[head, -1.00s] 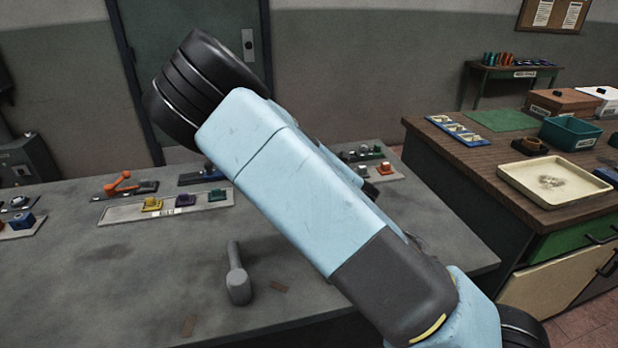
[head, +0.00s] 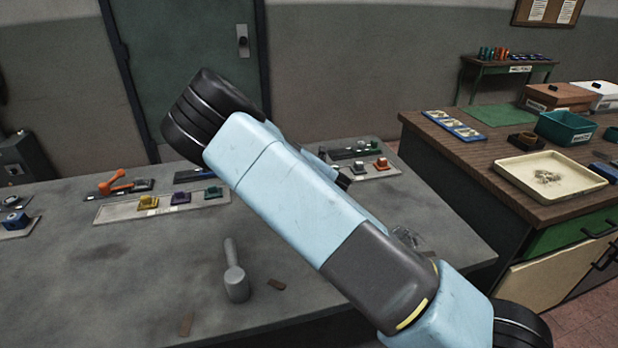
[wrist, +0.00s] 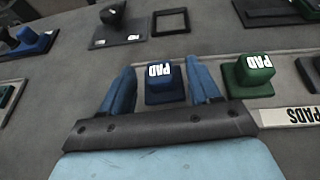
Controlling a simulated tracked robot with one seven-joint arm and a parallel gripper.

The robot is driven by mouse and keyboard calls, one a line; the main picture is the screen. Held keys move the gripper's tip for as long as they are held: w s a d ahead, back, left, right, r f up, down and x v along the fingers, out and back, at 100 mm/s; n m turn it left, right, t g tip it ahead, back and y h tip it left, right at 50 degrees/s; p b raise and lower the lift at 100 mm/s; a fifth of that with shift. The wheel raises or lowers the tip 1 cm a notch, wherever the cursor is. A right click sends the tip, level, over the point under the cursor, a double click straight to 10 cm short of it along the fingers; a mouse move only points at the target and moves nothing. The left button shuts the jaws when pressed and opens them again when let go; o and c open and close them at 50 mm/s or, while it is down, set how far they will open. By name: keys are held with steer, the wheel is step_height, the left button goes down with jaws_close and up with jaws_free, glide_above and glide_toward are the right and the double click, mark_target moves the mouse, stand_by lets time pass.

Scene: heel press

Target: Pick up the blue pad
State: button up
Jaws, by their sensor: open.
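In the wrist view, the blue pad (wrist: 160,84) is a small blue block on a wider base, with a white PAD label. It stands on a pale strip. My gripper (wrist: 163,78) is open, its two blue fingers on either side of the blue pad. Gaps show between the fingers and the pad; the height of the fingertips over the strip is hard to judge. In the head view my arm hides my gripper, and I cannot tell the blue pad there for sure.
A green pad (wrist: 249,75) stands just right of the right finger, close to it. A PADS label (wrist: 300,116) is on the strip. A grey mallet-like tool (head: 235,275) lies on the bench (head: 70,290). A cream tray (head: 550,178) sits on the wooden counter.

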steer(key=shift+x, duration=1.1)
steer(key=shift+c, duration=0.4)
steer(key=c, duration=0.7)
steer(key=shift+o, duration=0.2)
steer(key=shift+r, duration=0.15)
